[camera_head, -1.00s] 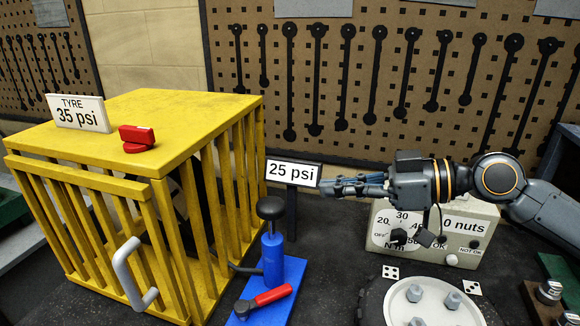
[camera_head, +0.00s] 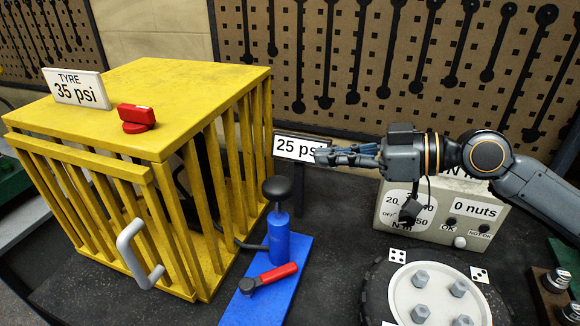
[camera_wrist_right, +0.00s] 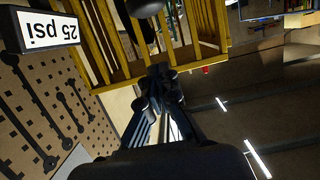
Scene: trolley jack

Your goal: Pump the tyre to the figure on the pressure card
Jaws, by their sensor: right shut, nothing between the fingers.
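The pressure card (camera_head: 82,90) stands on top of the yellow cage (camera_head: 190,85) and reads TYRE 35 psi. A white display (camera_head: 299,148) on a dark post reads 25 psi; it also shows in the right wrist view (camera_wrist_right: 42,30). The blue pump (camera_head: 279,235) with a black knob (camera_head: 276,188) stands on a blue base (camera_head: 285,285) in front of the display. The tyre in the cage is mostly hidden behind the bars. My right gripper (camera_head: 322,156) is shut and empty, above and right of the pump knob, its fingertips overlapping the display's right edge. My left gripper is out of view.
A red switch (camera_head: 137,119) sits on the cage top. A red-handled valve (camera_head: 268,278) lies on the blue base. A torque box (camera_head: 440,210) reading 0 nuts and a wheel (camera_head: 430,295) with several nuts stand at right. The cage door has a grey handle (camera_head: 137,255).

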